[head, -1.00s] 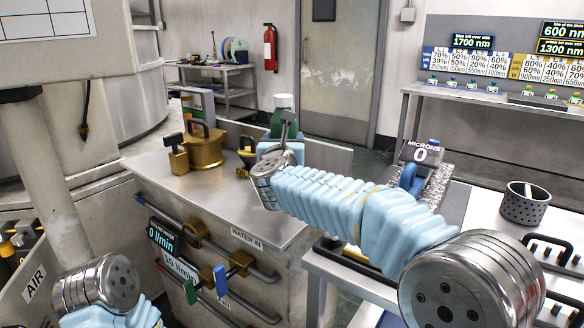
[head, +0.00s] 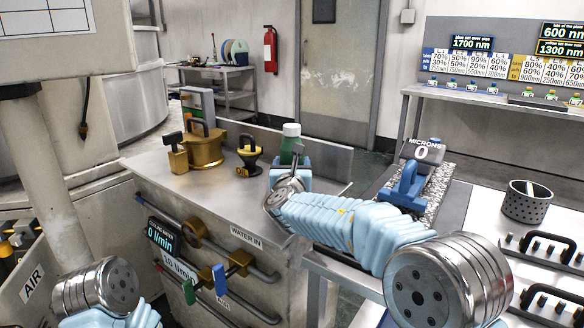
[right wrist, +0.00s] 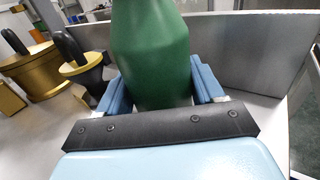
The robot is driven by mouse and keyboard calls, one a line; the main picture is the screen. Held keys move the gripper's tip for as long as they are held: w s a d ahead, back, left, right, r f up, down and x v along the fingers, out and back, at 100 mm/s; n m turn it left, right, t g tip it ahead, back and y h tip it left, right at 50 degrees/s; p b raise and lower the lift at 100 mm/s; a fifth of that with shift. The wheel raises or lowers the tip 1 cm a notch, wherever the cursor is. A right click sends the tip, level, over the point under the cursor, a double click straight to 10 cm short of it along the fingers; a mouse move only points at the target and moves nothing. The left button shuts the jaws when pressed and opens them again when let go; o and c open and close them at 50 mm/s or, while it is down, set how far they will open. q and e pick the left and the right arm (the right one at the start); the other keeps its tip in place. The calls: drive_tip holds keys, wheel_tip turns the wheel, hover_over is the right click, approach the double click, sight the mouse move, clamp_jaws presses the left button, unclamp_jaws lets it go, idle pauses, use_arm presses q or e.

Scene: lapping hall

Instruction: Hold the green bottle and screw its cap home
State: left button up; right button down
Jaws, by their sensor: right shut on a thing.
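The green bottle (head: 291,147) stands upright near the right end of the steel bench, with a white cap (head: 291,129) on top. How tightly the cap sits cannot be told. My right gripper (head: 292,168) is shut on the bottle. In the right wrist view the bottle (right wrist: 150,50) fills the space between my two blue fingers (right wrist: 155,88); its cap is out of that picture. The bottle's base is hidden, so I cannot tell if it touches the bench. My left gripper is not in view; only part of my left arm shows at lower left.
A brass weight (head: 205,148) and a black-and-brass funnel-like piece (head: 249,155) stand on the bench (head: 225,195), left of the bottle. A blue-handled gauge (head: 408,188) sits on a granite plate to the right. A perforated cup (head: 527,205) stands farther right.

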drive_tip(key=shift+f, duration=0.1)
drive_tip(key=shift+c, duration=0.8)
unclamp_jaws()
drive_tip(key=s, duration=0.3)
drive_tip(key=s+b, duration=0.1)
drive_tip(key=s, duration=0.3)
drive_tip(key=s+b, duration=0.1)
drive_tip(key=s, duration=0.3)
drive_tip(key=shift+a, duration=0.25)
drive_tip(key=shift+s, duration=0.5)
